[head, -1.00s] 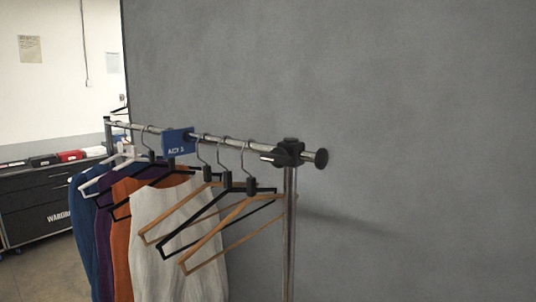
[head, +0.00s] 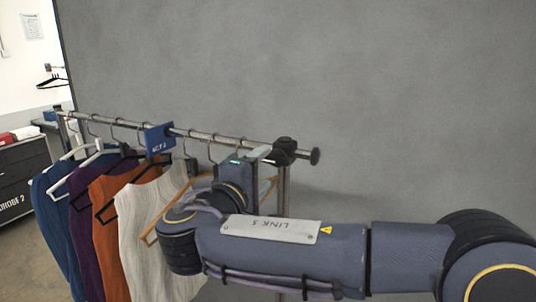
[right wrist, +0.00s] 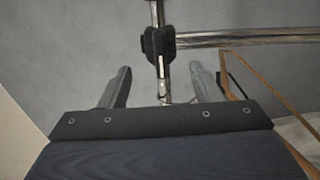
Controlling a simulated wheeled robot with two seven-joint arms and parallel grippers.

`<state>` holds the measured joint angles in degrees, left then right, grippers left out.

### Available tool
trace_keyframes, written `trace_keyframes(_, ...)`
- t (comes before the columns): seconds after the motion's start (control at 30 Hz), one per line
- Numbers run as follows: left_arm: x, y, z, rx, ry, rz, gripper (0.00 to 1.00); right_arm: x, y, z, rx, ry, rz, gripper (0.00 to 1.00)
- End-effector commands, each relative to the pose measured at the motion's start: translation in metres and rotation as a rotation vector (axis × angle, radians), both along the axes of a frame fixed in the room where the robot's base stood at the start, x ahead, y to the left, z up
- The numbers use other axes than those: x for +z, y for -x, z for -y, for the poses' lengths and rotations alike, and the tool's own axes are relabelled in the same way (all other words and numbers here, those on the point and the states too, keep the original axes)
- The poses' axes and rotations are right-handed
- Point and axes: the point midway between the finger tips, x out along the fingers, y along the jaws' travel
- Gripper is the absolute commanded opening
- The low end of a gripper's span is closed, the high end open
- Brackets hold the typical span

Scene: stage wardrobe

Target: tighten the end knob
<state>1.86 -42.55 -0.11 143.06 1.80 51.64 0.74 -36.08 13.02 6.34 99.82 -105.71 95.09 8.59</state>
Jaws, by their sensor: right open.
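The garment rail's right end carries a black joint with a dark knob on top (head: 285,144) and a round black knob at the rail tip (head: 315,156). I cannot tell for sure which one is the end knob. My right gripper (head: 262,152) is just left of the joint, close to the rail. In the right wrist view its two grey fingers (right wrist: 160,85) are apart with nothing gripped. The black joint (right wrist: 157,43) shows beyond and between them, apart from both. My left gripper is not in view.
The metal rail (head: 215,137) holds several hangers, coloured garments and a blue sign (head: 158,138). My right arm hides part of the post and the white garment (head: 140,225). A grey wall (head: 420,90) stands behind. A dark cabinet (head: 22,170) is at the far left.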

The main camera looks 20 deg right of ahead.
Motion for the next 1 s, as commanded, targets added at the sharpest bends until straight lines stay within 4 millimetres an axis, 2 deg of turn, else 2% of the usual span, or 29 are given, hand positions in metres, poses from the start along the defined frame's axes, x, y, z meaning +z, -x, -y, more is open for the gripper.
trace_keyframes(0.2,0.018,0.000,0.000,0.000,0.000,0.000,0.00,0.002,-0.024,0.030,-0.005,0.000,-0.004,0.58)
trace_keyframes(0.33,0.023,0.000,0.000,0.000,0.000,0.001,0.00,0.002,-0.035,0.041,-0.004,-0.001,-0.003,0.58)
trace_keyframes(0.73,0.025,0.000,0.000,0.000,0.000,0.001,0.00,-0.001,-0.041,0.048,-0.001,-0.002,-0.003,0.58)
trace_keyframes(1.0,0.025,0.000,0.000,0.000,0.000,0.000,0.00,-0.001,-0.041,0.048,-0.001,-0.002,-0.003,0.22)
